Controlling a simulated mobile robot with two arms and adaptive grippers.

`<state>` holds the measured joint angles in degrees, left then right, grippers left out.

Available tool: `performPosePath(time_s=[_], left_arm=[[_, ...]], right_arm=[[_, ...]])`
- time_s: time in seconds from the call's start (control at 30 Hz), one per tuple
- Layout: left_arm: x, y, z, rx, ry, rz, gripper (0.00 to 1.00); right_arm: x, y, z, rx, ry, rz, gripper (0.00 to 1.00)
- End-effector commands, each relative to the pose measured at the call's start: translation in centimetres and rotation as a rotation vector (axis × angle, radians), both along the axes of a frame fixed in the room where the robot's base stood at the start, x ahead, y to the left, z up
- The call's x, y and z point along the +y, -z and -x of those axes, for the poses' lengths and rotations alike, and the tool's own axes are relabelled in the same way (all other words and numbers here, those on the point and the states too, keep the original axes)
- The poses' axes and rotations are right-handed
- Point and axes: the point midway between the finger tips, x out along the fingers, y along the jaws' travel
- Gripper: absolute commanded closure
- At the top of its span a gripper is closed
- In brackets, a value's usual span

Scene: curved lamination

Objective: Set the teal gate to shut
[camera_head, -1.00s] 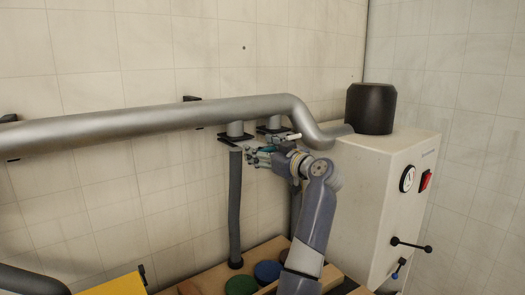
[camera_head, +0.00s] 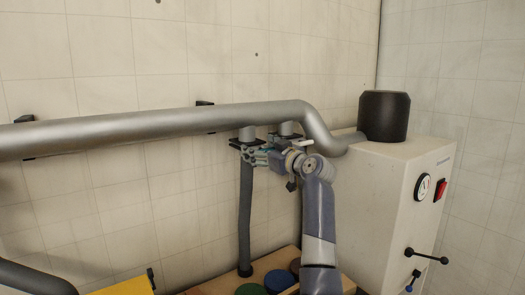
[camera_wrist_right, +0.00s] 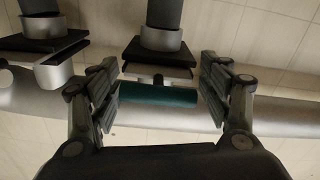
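The teal gate's handle (camera_wrist_right: 158,95) shows in the right wrist view as a short teal bar in front of a pale slide plate. It sits at a black flange under a grey collar. My right gripper (camera_wrist_right: 158,66) is open, with one finger on each side of the teal bar; small gaps seem to remain. In the head view my right gripper (camera_head: 256,156) is at the duct branches under the silver pipe and largely hides the teal handle. How far the slide plate sits in its flange is unclear. My left gripper is not in view.
The silver pipe (camera_head: 150,126) runs along the wall above my gripper. A second gate with a pale handle (camera_wrist_right: 53,72) is close beside the teal one. A grey hose (camera_head: 245,215) hangs below. A white machine cabinet (camera_head: 385,210) stands right of my arm.

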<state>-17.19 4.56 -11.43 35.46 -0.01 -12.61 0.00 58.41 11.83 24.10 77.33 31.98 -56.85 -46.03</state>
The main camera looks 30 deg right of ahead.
Motion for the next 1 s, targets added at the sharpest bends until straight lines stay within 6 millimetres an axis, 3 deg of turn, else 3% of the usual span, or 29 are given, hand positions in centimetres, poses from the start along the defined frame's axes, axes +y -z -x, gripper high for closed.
performPosePath(time_s=[0.47,1.0], left_arm=[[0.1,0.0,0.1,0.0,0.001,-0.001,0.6],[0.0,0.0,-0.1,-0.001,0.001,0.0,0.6]], right_arm=[[-0.2,0.2,0.6,0.003,0.002,0.003,0.23],[-0.7,0.3,8.5,0.004,0.002,0.004,0.23]])
